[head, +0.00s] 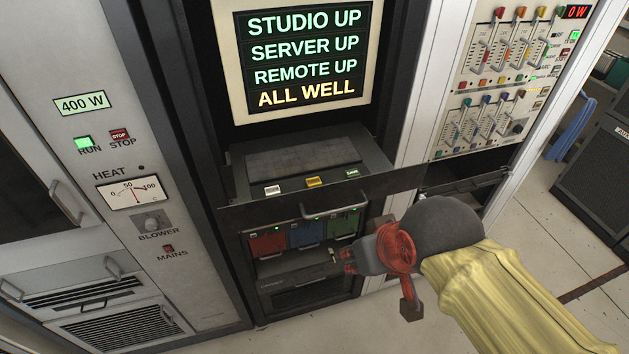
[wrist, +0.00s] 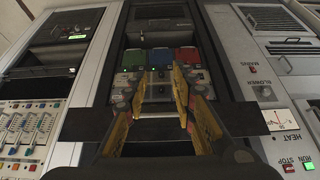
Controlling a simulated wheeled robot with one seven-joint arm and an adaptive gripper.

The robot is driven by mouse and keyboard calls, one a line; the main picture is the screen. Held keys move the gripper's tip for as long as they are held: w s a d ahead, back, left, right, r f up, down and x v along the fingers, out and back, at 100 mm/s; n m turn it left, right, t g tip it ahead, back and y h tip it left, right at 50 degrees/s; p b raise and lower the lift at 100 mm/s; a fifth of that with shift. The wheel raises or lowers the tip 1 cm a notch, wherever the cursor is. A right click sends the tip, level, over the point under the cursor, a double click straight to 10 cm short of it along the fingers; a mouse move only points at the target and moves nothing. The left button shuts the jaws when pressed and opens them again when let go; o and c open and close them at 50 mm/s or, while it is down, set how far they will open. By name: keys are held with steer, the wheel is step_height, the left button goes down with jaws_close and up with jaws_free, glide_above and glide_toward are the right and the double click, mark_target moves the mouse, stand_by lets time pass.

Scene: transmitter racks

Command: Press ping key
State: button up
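Three small keys sit in a row on a dark pull-out shelf (head: 300,205) in the head view: a white key (head: 273,190), a yellow key (head: 314,182) and a pale green-marked key (head: 351,174). Their labels are too small to read, so I cannot tell which is the ping key. My gripper (head: 346,262) is below and in front of the shelf, to the right of its middle, apart from the keys. In the wrist view my gripper (wrist: 160,90) shows yellow-padded fingers spread apart with nothing between them. I cannot make out the keys there.
A screen (head: 305,55) above the shelf reads STUDIO UP, SERVER UP, REMOTE UP, ALL WELL. Red, blue and green modules (head: 305,235) lie under the shelf. A transmitter cabinet (head: 105,160) stands left, a slider panel (head: 490,90) right. Open floor (head: 525,220) lies at right.

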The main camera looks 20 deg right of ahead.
steer(key=c, duration=0.3)
